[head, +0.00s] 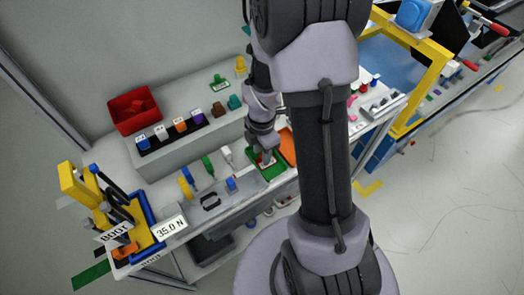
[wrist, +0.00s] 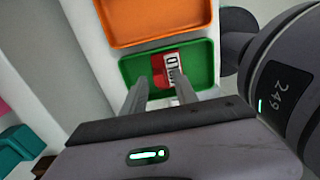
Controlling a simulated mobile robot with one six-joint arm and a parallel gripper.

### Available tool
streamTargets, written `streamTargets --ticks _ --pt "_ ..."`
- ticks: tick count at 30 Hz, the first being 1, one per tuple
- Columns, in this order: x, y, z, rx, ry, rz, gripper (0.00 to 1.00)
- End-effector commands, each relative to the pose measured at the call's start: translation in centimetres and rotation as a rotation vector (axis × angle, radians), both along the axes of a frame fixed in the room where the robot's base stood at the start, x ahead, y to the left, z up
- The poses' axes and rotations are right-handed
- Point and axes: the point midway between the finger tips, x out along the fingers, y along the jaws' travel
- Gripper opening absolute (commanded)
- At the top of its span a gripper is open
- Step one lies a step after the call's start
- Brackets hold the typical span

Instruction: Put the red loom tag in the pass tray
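The red loom tag (wrist: 158,76), with a white printed label, is over the green tray (wrist: 132,72) in the wrist view and seems to lie on its floor. My gripper (wrist: 160,78) is above the tag with its two fingers apart. The right finger covers part of the tag; I see no clear grip on it. In the head view my gripper (head: 265,156) points down into the green tray (head: 278,174), with a bit of red and white at its tips. No lettering naming the tray as pass is visible.
An orange tray (wrist: 150,37) adjoins the green tray. In the head view, a red bin (head: 122,106) and a row of coloured blocks stand on the raised shelf to the left.

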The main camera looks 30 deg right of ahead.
Motion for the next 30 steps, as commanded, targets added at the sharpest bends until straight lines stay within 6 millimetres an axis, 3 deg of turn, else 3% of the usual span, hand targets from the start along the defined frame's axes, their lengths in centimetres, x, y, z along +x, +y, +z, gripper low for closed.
streamTargets --ticks 9,18,20,23,25,27,30 --pt "0.1 0.0 8.5 -0.002 -0.004 0.000 0.35" --pt "0.0 0.5 13.6 -0.001 -0.024 -0.068 0.35" --pt "-0.2 1.7 16.3 0.006 -0.070 -0.224 0.35" --pt "-2.1 5.1 22.5 0.076 -0.179 -0.655 0.35" --pt "-4.4 7.8 26.3 0.177 -0.237 -0.996 0.35" --pt "-7.0 10.1 29.1 0.306 -0.260 -1.313 0.35" --pt "-10.3 12.5 31.4 0.481 -0.231 -1.664 0.35"
